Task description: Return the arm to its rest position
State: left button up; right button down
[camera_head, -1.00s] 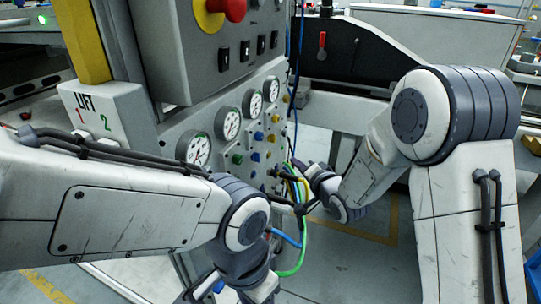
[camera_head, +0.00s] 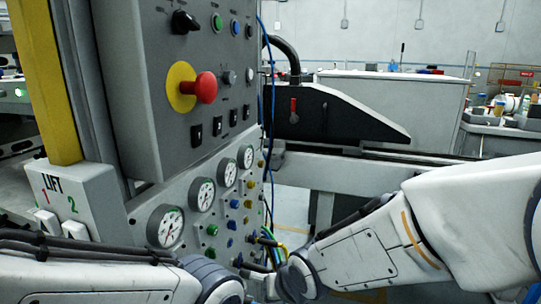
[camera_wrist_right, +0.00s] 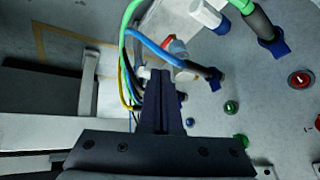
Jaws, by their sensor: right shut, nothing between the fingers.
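My right arm (camera_head: 370,255) reaches in from the right in the head view, with its wrist low beside the control panel. Its fingers are hard to make out there. In the right wrist view my right gripper (camera_wrist_right: 162,98) is shut, with its fingers together and empty. The fingers are close to a bundle of cables in that picture; I cannot tell whether they touch. My left arm (camera_head: 85,272) crosses the lower left corner of the head view, and its gripper is below the frame.
The grey panel has several gauges (camera_head: 166,226), a red emergency button (camera_head: 205,87) and coloured ports. A blue cable (camera_wrist_right: 165,52) and a green cable (camera_wrist_right: 128,14) run by the gripper. A LIFT box (camera_head: 80,200) stands left. A metal frame (camera_head: 360,178) lies behind my right arm.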

jog(key=s+d+r+n+g+h, duration=0.1)
jog(key=s+d+n+g, duration=0.15)
jog(key=s, duration=0.75)
jog(key=s+d+n+g+h, duration=0.1)
jog(key=s+d+n+g, duration=0.2)
jog(key=s, duration=0.6)
pick_arm(q)
notch_tip(320, 180, up, 25)
jog(key=p, duration=2.5)
jog(key=shift+r, duration=0.15)
pick_arm(e)
notch_tip(320, 180, up, 25)
jog(key=a, duration=0.1)
jog(key=shift+w+a, duration=0.15)
jog(key=shift+w, duration=0.15)
jog(key=shift+r, duration=0.1)
jog(key=shift+a, duration=0.1)
